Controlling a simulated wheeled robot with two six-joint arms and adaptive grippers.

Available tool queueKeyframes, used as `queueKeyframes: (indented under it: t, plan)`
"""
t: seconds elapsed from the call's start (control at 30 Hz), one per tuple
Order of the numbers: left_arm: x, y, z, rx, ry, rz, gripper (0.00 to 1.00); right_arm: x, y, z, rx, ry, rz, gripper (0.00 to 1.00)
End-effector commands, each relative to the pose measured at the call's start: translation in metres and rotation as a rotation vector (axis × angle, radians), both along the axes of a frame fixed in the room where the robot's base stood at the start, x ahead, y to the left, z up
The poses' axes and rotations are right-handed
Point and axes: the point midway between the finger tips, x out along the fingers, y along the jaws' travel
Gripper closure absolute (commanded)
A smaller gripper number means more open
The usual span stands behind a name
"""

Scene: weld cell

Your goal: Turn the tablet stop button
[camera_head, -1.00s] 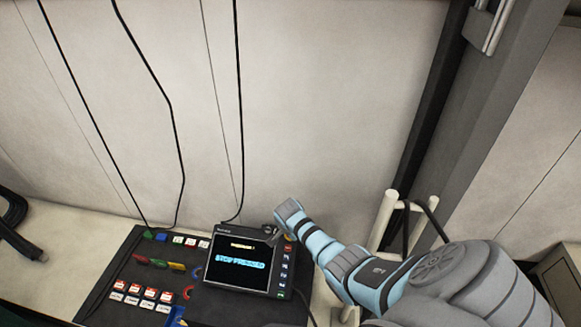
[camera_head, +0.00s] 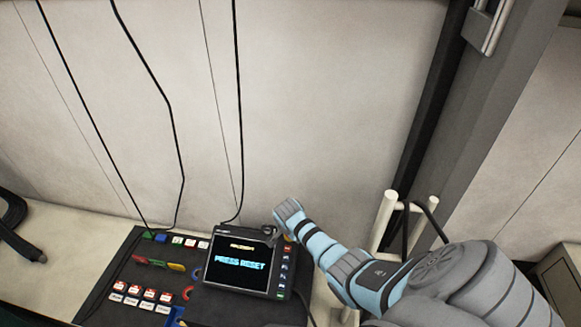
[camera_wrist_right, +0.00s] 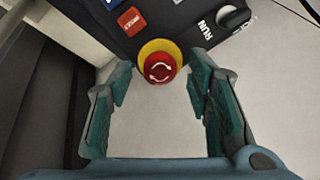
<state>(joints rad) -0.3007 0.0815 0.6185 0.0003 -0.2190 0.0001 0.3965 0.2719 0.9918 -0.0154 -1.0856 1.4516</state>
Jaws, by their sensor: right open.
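The tablet (camera_head: 240,264) stands on the dark control panel, and its screen reads "PRESS RESET". Its red stop button (camera_wrist_right: 160,68) with white arrows and a yellow collar (camera_wrist_right: 153,45) shows in the right wrist view. My right gripper (camera_wrist_right: 161,86) is open, with its teal fingers on either side of the button and a gap at both sides. In the head view my right gripper (camera_head: 271,235) is at the tablet's upper right corner and hides most of the button. My left gripper is not in view.
A red RESET button (camera_wrist_right: 131,21) and a RUN knob (camera_wrist_right: 233,17) sit close by on the tablet. The control panel (camera_head: 120,270) holds several coloured buttons. Black cables (camera_head: 239,120) hang down the wall. A pale post frame (camera_head: 389,215) stands behind my right arm.

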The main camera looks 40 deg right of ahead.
Motion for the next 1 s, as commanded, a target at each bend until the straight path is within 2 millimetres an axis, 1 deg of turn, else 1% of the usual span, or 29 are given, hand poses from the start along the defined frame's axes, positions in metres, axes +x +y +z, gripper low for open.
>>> queueKeyframes:
  t: [0.13, 0.3, 0.43, 0.57, 1.0]
  plan:
    - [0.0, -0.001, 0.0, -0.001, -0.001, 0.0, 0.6, -0.008, 0.007, 0.025, -0.002, -0.004, 0.003, 0.54]
    - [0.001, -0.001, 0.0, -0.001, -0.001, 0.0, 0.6, -0.022, 0.02, 0.068, 0.0, -0.003, 0.002, 0.54]
    - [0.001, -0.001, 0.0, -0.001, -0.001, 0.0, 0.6, -0.03, 0.028, 0.092, 0.0, -0.001, 0.0, 0.54]
    - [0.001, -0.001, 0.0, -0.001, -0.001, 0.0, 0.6, -0.034, 0.03, 0.101, 0.0, 0.002, -0.001, 0.54]
    - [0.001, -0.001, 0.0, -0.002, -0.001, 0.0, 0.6, -0.034, 0.03, 0.101, 0.0, 0.001, 0.0, 0.54]
